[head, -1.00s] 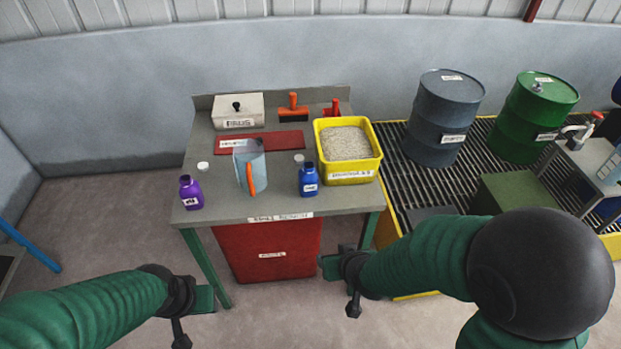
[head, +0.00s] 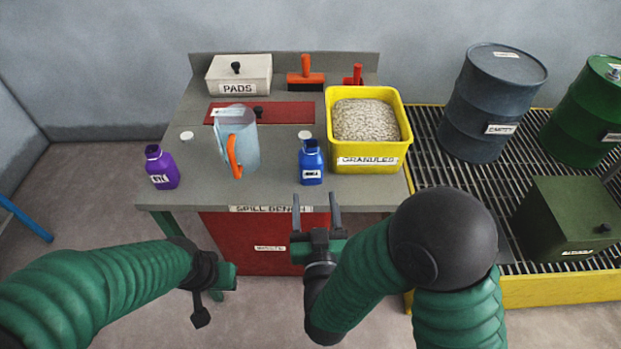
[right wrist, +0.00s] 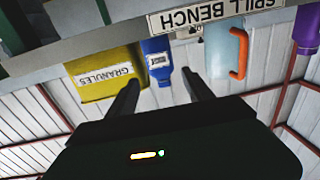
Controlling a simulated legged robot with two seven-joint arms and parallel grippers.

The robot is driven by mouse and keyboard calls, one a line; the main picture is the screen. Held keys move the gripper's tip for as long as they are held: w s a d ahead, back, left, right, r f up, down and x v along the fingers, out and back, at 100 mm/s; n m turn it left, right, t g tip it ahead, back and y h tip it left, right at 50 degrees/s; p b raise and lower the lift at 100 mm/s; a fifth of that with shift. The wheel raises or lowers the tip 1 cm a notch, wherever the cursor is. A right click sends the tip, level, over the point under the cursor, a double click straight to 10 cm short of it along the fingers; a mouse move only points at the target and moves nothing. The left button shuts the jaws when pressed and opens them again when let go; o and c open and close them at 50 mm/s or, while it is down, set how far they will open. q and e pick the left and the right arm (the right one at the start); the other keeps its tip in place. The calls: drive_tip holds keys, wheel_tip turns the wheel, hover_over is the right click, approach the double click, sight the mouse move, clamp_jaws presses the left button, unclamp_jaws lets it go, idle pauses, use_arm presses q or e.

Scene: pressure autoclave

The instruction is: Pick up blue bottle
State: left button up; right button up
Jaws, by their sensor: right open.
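The blue bottle (head: 311,163) stands upright near the front edge of the grey spill bench (head: 270,193), just left of the yellow granules bin. It also shows in the right wrist view (right wrist: 157,57), upside down, beyond the fingers. My right gripper (head: 318,199) is open and empty, its two fingers pointing at the bench's front edge below and in front of the bottle, apart from it. My left gripper (head: 227,275) is low in front of the bench at the left; its fingers do not show clearly.
A clear jug with orange handle (head: 240,150) and a purple bottle (head: 161,168) stand left of the blue bottle. The yellow granules bin (head: 367,160) is close on its right. A small white cap (head: 305,134) lies behind it. A red waste bin (head: 260,243) is below the bench.

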sight(311, 161)
drive_tip(key=w, duration=0.4)
drive_tip(key=shift+d, duration=0.2)
drive_tip(key=w, duration=0.6)
drive_tip(key=w+a+b, duration=0.1)
drive_tip(key=w, duration=0.1)
drive_tip(key=shift+w, duration=0.4)
drive_tip(key=shift+c, duration=0.7)
use_arm(q)
drive_tip(key=x, duration=0.2)
drive_tip(key=shift+s+f, duration=0.15)
drive_tip(key=shift+f, duration=0.35)
use_arm(e)
drive_tip(key=shift+a, duration=0.1)
clamp_jaws()
